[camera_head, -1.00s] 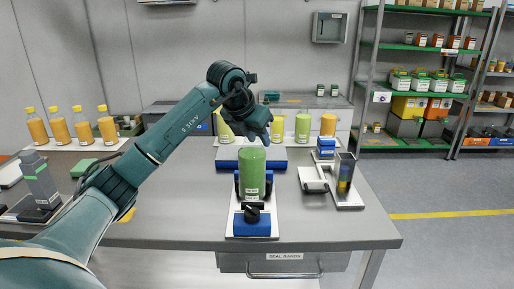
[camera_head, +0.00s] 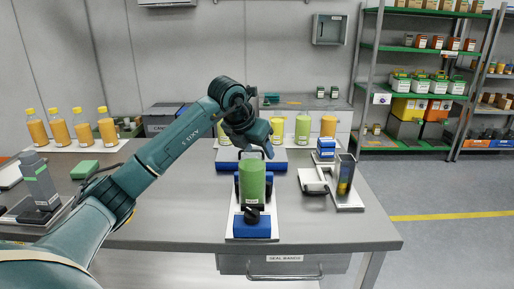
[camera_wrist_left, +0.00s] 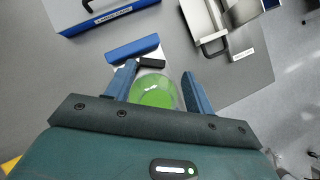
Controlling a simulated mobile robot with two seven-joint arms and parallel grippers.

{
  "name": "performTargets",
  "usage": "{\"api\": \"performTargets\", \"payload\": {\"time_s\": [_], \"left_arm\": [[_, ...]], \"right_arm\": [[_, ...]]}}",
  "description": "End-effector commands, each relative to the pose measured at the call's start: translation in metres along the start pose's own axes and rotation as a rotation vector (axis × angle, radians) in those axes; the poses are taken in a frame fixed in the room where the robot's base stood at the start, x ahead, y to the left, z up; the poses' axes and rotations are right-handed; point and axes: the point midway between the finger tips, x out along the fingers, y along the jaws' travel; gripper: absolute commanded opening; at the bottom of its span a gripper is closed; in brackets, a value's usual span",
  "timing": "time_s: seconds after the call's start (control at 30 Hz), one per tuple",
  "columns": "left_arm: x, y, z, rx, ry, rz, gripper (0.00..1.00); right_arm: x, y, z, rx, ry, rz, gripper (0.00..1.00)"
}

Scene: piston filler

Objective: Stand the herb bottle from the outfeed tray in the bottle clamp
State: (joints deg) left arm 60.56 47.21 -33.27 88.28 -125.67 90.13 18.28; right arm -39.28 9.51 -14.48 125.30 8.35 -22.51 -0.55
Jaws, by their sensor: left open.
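The green herb bottle (camera_head: 252,183) stands upright at the bottle clamp, behind the clamp's blue front block (camera_head: 252,225) and black knob, with dark blue parts on both sides of it. My left gripper (camera_head: 257,150) is open above the bottle. In the left wrist view, the fingers of my left gripper (camera_wrist_left: 160,88) lie on either side of the round green bottle top (camera_wrist_left: 153,92). The bottle's base is hidden behind the clamp. My right gripper is not in view.
A low blue-edged tray (camera_head: 289,160) lies behind the clamp. A grey fixture (camera_head: 314,181) and an upright see-through holder (camera_head: 345,174) stand to the right. Several orange bottles (camera_head: 82,128) stand at the back left. The table's front right is clear.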

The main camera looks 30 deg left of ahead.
Motion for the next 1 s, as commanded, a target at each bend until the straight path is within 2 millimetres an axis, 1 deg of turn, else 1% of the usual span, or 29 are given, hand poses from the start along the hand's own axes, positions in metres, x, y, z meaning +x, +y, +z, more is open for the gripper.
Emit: {"api": "performTargets", "payload": {"time_s": [0.1,0.17,0.27,0.5,0.63,0.7,0.8,1.0], "left_arm": [[-0.005,0.0,0.001,0.0,-0.001,0.0,0.54],[-0.012,0.0,0.002,0.0,-0.003,0.0,0.54],[-0.03,0.001,0.002,0.001,-0.005,0.002,0.54],[-0.082,0.0,0.002,0.001,-0.005,0.0,0.54],[-0.104,0.0,0.002,0.001,-0.003,0.001,0.54],[-0.112,0.0,0.002,0.0,-0.003,0.001,0.54],[-0.119,0.0,0.001,0.0,-0.001,0.0,0.54],[-0.122,0.0,0.001,0.0,-0.001,0.0,0.54]], "right_arm": [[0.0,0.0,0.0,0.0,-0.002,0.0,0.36],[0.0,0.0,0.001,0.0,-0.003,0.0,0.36],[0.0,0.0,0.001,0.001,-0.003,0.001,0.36],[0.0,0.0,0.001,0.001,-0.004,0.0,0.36],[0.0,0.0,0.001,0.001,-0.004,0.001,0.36],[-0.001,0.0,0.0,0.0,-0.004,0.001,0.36],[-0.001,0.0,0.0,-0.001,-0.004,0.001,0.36],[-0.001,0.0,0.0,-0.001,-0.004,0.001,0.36]]}}
